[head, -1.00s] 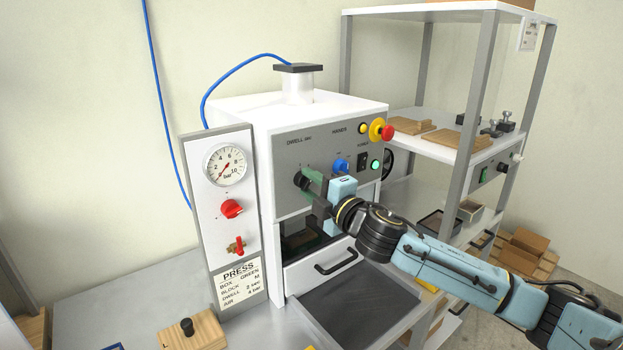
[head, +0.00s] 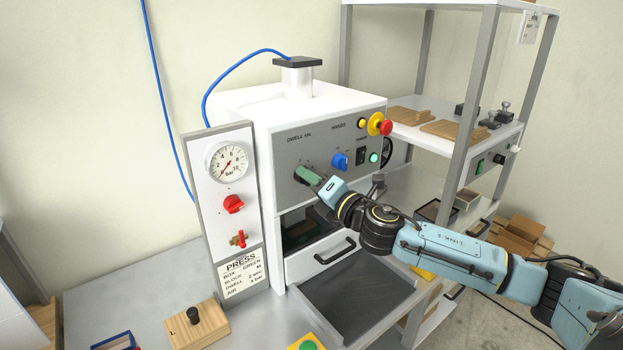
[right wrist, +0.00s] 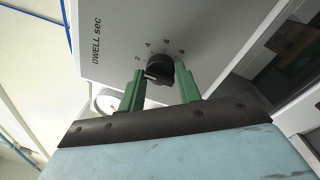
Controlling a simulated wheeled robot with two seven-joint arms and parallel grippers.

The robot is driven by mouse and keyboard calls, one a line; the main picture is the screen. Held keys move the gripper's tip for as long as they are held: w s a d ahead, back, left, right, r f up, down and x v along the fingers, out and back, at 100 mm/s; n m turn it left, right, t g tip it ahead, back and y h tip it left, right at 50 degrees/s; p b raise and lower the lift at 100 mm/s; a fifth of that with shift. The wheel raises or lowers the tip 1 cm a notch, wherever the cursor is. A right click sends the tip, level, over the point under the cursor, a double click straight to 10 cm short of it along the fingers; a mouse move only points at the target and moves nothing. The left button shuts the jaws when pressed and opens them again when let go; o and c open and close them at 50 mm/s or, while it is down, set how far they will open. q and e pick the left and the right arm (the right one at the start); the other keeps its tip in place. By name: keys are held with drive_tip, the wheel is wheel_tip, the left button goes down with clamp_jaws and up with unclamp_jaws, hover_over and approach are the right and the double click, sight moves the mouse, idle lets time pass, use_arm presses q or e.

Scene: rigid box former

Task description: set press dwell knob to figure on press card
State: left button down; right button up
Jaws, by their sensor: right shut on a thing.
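The black dwell knob (right wrist: 158,68) is on the grey press panel (head: 330,146), under "DWELL sec". Its dial shows 2, 4, 6 and 8. In the right wrist view the knob's white mark points to the lower left, on the 2 side of the dial and apparently a little below the 2. My right gripper (right wrist: 160,88) has its green fingers on either side of the knob and is shut on it; in the head view the fingers (head: 308,176) hide most of the knob. The press card (head: 241,276) reads box green, block M, dwell 2 sec, air 4 bar. My left gripper is out of view.
A blue knob (head: 339,161), a black power switch (head: 361,156), a green button (head: 374,157) and a red stop button (head: 386,128) sit right of the dwell knob. A pressure gauge (head: 229,162) and red air controls (head: 234,204) are left. A drawer handle (head: 336,252) juts out below.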

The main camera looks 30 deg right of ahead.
drive_tip(key=shift+f, duration=0.15)
drive_tip(key=o, duration=1)
drive_tip(key=shift+c, duration=0.2)
drive_tip(key=s+d+b, duration=0.1)
drive_tip(key=s+b, duration=0.1)
drive_tip(key=s, duration=1.1)
drive_tip(key=shift+s+d+f+b, duration=0.15)
drive_tip(key=shift+d+f+b, duration=0.1)
drive_tip(key=shift+f+b, duration=0.1)
